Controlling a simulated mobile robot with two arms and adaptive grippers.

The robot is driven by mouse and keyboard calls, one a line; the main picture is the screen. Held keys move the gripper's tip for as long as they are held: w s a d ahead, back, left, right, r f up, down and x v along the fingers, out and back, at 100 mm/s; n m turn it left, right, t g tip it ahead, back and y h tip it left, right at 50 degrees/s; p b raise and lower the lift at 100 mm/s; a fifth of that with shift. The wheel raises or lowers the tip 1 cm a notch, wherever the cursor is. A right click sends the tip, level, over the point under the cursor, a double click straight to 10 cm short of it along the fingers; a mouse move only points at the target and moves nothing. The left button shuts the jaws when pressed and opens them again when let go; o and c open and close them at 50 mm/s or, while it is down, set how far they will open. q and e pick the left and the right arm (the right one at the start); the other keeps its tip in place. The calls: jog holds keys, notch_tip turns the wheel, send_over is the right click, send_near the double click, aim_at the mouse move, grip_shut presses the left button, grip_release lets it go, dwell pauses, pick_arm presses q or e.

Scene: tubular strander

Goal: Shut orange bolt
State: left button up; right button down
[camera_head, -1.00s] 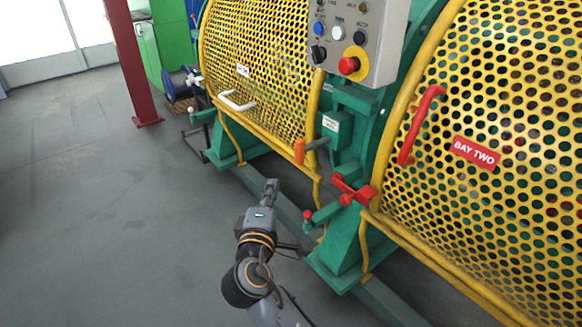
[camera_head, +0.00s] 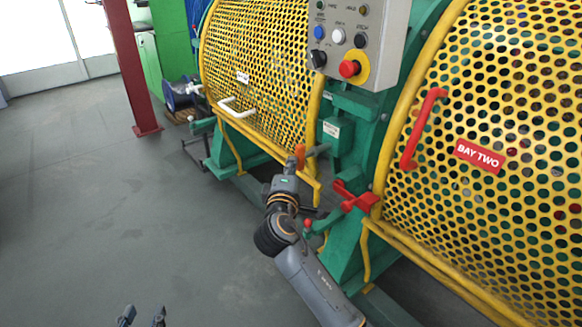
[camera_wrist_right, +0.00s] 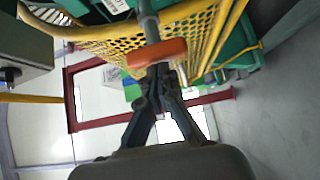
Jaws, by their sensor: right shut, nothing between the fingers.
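The orange bolt handle (camera_head: 300,155) stands at the end of a grey bar (camera_head: 318,150) between the two yellow guards. In the right wrist view the orange handle (camera_wrist_right: 157,53) lies across the picture just beyond my fingertips, with the grey bar (camera_wrist_right: 148,22) running up from it. My right gripper (camera_head: 291,169) is right at the handle; its tips (camera_wrist_right: 160,74) are together and empty. I cannot tell whether they touch the handle. My left gripper (camera_head: 141,314) is low at the bottom edge, fingers apart and empty, far from the bolt.
A red latch (camera_head: 355,198) sits right of my right gripper. The control box (camera_head: 357,40) hangs above. The yellow guard with the white handle (camera_head: 238,108) is left, the BAY TWO guard (camera_head: 480,155) right. A red post (camera_head: 130,70) stands left. The grey floor (camera_head: 90,190) is clear.

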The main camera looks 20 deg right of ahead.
aim_at(311, 154)
jog(key=d, duration=0.1)
jog(key=w+d+p, duration=0.1)
jog(key=d, duration=0.1)
jog(key=d+p, duration=0.1)
jog(key=d, duration=0.1)
jog(key=shift+w+d, duration=0.15)
jog(key=shift+w, duration=0.25)
jog(key=shift+d+r, duration=0.1)
pick_arm(q)
jog(key=s+a+f+g+y, duration=0.1)
jog(key=s+a+f+g, duration=0.2)
jog(key=s+f+g, duration=0.3)
notch_tip(311, 154, down, 2)
jog(key=shift+s+f+y, duration=0.2)
jog(key=shift+s+y, duration=0.2)
pick_arm(e)
jog(key=shift+d, duration=0.1)
